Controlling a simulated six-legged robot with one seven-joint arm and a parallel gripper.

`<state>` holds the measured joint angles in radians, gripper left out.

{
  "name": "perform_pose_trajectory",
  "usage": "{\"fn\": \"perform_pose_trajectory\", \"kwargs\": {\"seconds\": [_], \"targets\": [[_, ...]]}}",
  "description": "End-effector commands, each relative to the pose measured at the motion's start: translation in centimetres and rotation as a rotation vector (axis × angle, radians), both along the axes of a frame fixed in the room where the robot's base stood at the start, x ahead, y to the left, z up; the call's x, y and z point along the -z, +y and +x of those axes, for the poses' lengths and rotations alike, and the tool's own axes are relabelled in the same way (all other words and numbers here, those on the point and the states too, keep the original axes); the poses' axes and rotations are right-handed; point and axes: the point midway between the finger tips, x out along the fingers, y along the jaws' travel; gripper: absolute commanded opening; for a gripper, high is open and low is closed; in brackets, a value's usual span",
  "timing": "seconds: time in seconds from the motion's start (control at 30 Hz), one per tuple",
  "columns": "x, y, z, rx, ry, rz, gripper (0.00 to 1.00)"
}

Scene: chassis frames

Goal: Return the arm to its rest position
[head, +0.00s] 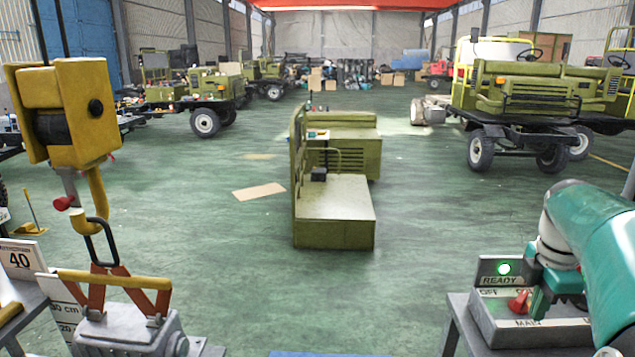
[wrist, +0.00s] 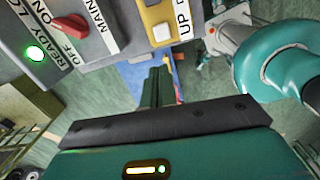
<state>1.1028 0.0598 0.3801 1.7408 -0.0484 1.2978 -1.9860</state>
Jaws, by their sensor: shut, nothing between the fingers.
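My teal arm (head: 600,240) comes in at the right edge of the head view and bends down beside a grey control box (head: 540,335). In the wrist view my gripper (wrist: 159,72) has its two dark fingers together, with nothing between them. The fingers point past the edge of the control box (wrist: 105,60) and look apart from it.
The box has a lit green READY lamp (head: 504,268) and a red knob (head: 519,303), which also shows in the wrist view (wrist: 70,24). A yellow hoist hook (head: 96,195) hangs at left, linked to orange tongs (head: 110,285). Open green floor lies between, around a green vehicle body (head: 335,210).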

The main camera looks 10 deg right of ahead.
Motion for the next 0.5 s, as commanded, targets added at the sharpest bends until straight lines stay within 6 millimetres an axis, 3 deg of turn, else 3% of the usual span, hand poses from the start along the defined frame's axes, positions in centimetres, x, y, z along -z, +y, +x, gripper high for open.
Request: {"fn": "perform_pose_trajectory", "kwargs": {"seconds": [0.23,0.5], "targets": [[-0.9,9.3,1.3,0.251,-0.083,-0.072,0.0],[-0.9,18.3,-0.1,0.558,-0.236,-0.06,0.0]]}}
